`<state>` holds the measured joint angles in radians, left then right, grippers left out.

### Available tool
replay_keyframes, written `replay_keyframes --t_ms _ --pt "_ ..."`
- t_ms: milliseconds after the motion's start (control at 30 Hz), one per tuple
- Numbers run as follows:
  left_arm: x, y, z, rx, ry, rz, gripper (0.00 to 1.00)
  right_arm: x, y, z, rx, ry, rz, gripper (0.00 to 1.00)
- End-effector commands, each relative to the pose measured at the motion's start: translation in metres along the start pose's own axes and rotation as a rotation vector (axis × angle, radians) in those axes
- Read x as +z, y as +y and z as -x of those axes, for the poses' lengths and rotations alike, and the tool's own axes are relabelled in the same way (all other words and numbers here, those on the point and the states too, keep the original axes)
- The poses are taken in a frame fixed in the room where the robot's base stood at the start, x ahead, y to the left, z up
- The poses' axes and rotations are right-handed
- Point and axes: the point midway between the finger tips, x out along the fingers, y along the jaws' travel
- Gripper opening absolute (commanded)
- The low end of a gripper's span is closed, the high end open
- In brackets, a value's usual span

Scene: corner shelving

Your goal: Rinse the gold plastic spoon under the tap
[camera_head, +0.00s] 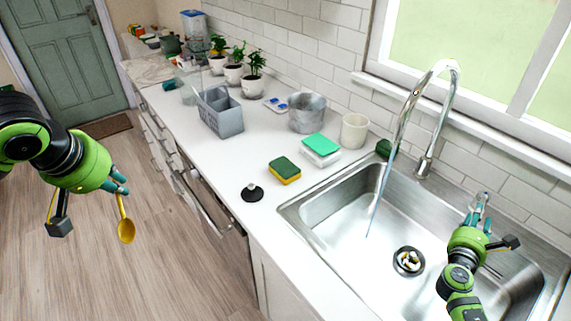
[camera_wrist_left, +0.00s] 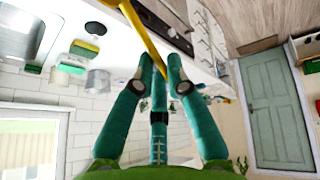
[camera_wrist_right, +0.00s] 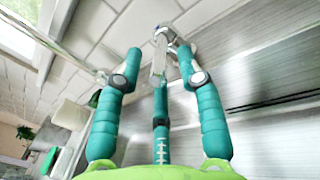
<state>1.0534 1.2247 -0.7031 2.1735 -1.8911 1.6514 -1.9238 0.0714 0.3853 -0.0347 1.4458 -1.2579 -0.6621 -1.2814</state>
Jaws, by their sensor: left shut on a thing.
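My left gripper (camera_head: 121,189) is shut on the handle of the gold plastic spoon (camera_head: 126,231), which hangs bowl down over the floor, left of the counter. The spoon handle also crosses the left wrist view (camera_wrist_left: 146,38). The chrome tap (camera_head: 437,110) arches over the sink, and a thin water stream (camera_head: 379,190) falls from its spout into the basin. My right gripper (camera_head: 479,207) is over the right part of the sink, fingers apart. In the right wrist view a chrome part (camera_wrist_right: 162,50) shows by its fingertips; I cannot tell whether they touch it.
The steel sink (camera_head: 325,218) has a drain (camera_head: 408,261). On the counter are a black stopper (camera_head: 252,193), a yellow-green sponge (camera_head: 285,171), a green-white sponge (camera_head: 320,150), a cup (camera_head: 354,131), a metal pot (camera_head: 307,113) and a grey caddy (camera_head: 221,112).

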Motion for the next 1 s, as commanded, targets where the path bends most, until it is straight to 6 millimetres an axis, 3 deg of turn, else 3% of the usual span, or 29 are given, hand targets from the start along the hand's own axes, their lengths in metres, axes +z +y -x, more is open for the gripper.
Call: replay_keyframes --t_ms 200,467,500,600,833,1000 --pt "0.000 0.000 -0.001 0.000 0.000 0.000 0.05 -0.001 0.000 -0.017 0.000 0.001 0.000 0.38" --pt "0.000 0.000 -0.001 0.000 0.000 0.000 0.05 -0.001 0.000 -0.019 0.001 0.001 0.000 0.38" --pt "0.000 0.000 -0.001 0.000 0.000 0.000 0.05 -0.001 0.000 -0.019 0.001 0.001 0.000 0.34" --pt "0.000 0.000 -0.001 0.000 0.000 0.000 0.05 -0.001 0.000 -0.018 0.001 0.001 0.000 0.00" --pt "0.001 0.000 -0.001 0.000 0.000 0.000 0.05 -0.002 0.001 -0.019 -0.008 0.000 -0.001 0.00" --pt "0.004 -0.002 -0.008 0.000 0.000 0.000 0.05 -0.006 0.013 -0.020 -0.117 -0.023 -0.006 0.00"
